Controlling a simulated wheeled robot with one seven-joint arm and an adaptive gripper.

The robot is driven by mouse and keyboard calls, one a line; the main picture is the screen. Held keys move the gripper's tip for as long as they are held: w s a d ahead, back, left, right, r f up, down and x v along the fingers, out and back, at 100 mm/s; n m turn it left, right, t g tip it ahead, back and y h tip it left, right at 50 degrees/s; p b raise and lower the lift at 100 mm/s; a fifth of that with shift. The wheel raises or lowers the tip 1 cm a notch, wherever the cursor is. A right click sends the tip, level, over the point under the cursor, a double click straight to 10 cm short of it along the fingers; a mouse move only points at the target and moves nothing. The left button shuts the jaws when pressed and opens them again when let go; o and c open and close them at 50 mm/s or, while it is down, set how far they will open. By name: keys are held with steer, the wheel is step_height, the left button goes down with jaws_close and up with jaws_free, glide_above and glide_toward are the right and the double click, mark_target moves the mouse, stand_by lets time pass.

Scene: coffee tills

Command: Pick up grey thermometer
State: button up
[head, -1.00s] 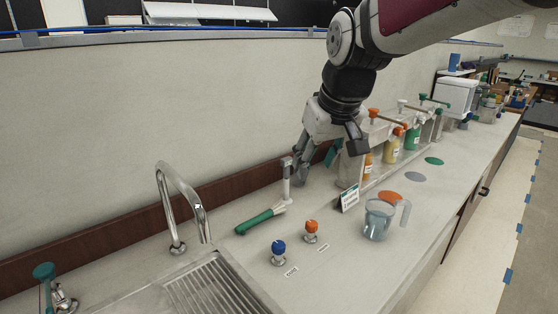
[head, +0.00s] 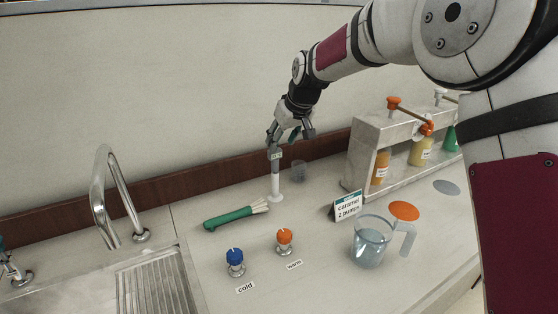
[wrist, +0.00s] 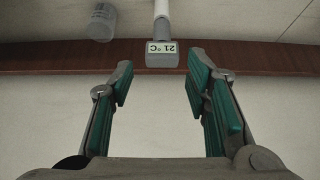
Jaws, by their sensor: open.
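The grey thermometer (head: 275,154) stands upright on the counter near the back wall, with a grey head on a white stem. In the wrist view its head (wrist: 162,54) shows an upside-down "21 °C" display. My gripper (wrist: 160,78) is open and empty, its two green-padded fingers spread. The thermometer head lies just beyond the fingertips, lined up between them in the wrist view and apart from both. In the head view my gripper (head: 292,136) is just above and beside the head, partly overlapping it.
A small clear cup (head: 299,171) stands right of the thermometer. A green brush (head: 229,216) lies in front of it, near blue (head: 235,256) and orange (head: 284,236) knobs. A clear jug (head: 370,243), caramel sign (head: 348,205) and syrup rack (head: 360,160) stand to the right.

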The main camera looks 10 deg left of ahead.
mark_target(278, 152)
steer(key=x, duration=0.6)
steer(key=shift+f, duration=0.25)
steer(key=shift+p+x, duration=0.3)
steer(key=shift+x, duration=2.5)
steer(key=shift+a+r, duration=0.1)
steer(key=shift+a, duration=0.05)
jaws_close()
